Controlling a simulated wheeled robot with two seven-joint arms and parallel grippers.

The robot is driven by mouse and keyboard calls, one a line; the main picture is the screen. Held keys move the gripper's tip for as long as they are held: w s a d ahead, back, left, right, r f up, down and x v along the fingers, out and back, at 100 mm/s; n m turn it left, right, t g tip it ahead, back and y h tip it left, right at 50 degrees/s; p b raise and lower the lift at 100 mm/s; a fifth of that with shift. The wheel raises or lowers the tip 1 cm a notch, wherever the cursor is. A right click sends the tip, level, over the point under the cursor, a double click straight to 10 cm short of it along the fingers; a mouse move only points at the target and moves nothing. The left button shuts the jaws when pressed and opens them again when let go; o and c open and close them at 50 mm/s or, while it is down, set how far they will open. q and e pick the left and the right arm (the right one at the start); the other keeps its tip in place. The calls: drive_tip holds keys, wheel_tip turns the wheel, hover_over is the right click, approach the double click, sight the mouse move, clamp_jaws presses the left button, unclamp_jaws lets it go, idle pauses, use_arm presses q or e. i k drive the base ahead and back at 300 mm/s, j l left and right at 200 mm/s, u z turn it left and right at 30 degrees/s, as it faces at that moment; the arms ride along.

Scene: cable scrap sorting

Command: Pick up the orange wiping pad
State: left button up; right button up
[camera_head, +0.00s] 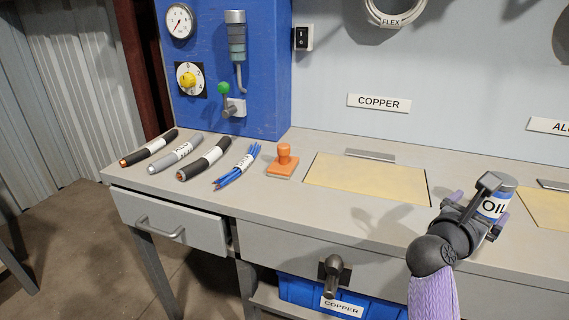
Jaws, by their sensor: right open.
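The orange wiping pad (284,161), a flat square base with an upright knob handle, lies on the grey workbench (290,216) just right of a bundle of blue cables. My right gripper (477,211) is open at the right part of the bench, well to the right of the pad. A white and blue can marked OIL (495,204) stands at the gripper, partly hidden by it; I cannot tell whether they touch. My left gripper is not in view.
Several cable pieces (204,158) lie left of the pad. A blue cabinet (220,75) with gauges and a green-knobbed lever stands behind them. A yellowish panel (365,182) is set in the bench right of the pad. The left drawer (175,222) is slightly open.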

sight(283, 165)
drive_tip(key=k+j, duration=0.2)
drive_tip(key=j, duration=0.15)
drive_tip(key=k+j, duration=0.25)
drive_tip(key=j, duration=0.15)
drive_tip(key=k+j, duration=0.2)
drive_tip(key=j, duration=0.15)
